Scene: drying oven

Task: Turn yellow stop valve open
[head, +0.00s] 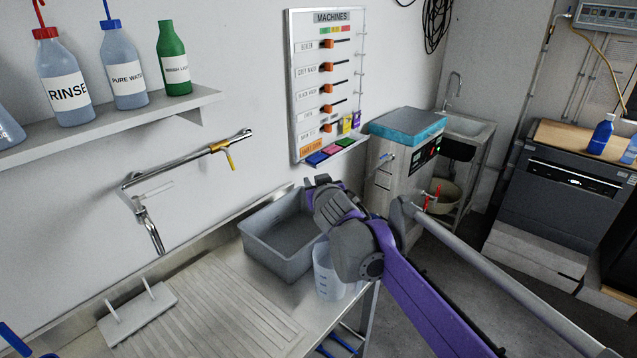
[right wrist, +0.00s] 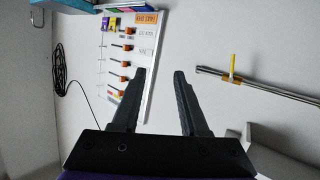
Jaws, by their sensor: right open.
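The yellow stop valve (head: 230,160) is a small lever on a chrome wall pipe, below the shelf in the head view. Its lever stands crosswise to the pipe. In the right wrist view the yellow lever (right wrist: 232,66) is right of the fingers, apart from them. My right gripper (head: 312,182) is right of the valve in the head view, over the grey basin, with its fingers mostly hidden by my wrist. The right wrist view shows the right gripper (right wrist: 160,73) open and empty, its two fingers spread. My left gripper is not in view.
A shelf (head: 130,117) with labelled bottles projects above the pipe. The grey basin (head: 285,238) and a clear beaker (head: 327,272) stand on the drainer below my arm. A machines board (head: 312,85) hangs on the wall. The wall between valve and board is clear.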

